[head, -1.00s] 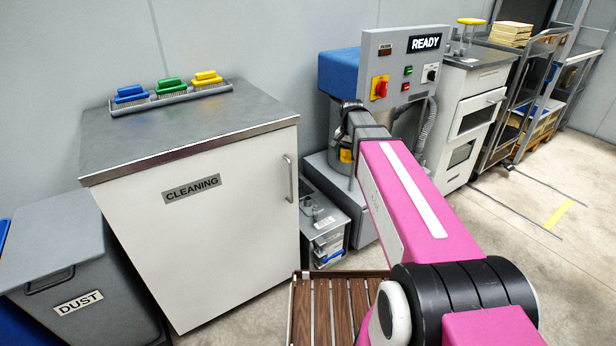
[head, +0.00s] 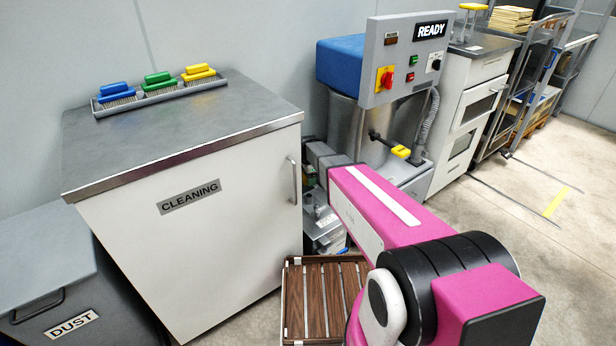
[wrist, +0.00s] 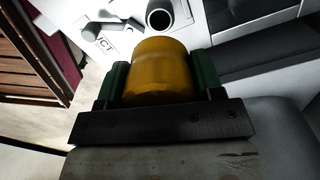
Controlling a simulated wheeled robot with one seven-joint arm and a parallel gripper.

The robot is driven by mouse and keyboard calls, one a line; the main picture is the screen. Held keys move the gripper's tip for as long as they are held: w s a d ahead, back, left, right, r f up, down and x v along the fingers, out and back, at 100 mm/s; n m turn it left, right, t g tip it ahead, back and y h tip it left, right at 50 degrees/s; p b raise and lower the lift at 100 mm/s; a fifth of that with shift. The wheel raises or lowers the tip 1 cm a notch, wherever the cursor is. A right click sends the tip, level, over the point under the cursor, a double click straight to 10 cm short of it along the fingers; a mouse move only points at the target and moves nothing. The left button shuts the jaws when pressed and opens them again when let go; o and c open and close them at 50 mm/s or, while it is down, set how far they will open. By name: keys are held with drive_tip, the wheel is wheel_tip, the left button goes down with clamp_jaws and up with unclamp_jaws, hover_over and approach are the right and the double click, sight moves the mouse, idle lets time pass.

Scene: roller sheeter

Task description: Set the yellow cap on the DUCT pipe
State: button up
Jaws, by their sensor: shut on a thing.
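In the wrist view my gripper (wrist: 160,85) is shut on the yellow cap (wrist: 160,70), with one green finger on each side of it. Beyond the cap's far end is an upright round pipe with a dark open mouth (wrist: 160,17), on a pale surface. A label (wrist: 107,43) left of this pipe is partly cut off and shows "CT". The cap looks apart from the mouth and slightly below it in the picture. In the head view my arm hides the gripper and cap. A low grey unit (head: 324,232) shows beside the arm's far end.
A white cleaning cabinet (head: 225,245) with brushes on top stands left. The grey machine with the READY panel (head: 408,75) stands behind my arm, with a yellow-handled lever (head: 400,151). A brown slatted platform (head: 315,300) lies in front. Open floor is right.

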sight(309, 196)
drive_tip(key=shift+f, duration=3.7)
drive_tip(key=shift+f, duration=2.5)
drive_tip(key=o, duration=1)
wheel_tip(309, 196, up, 11)
drive_tip(key=shift+f, duration=0.1)
drive_tip(key=shift+s, duration=0.1)
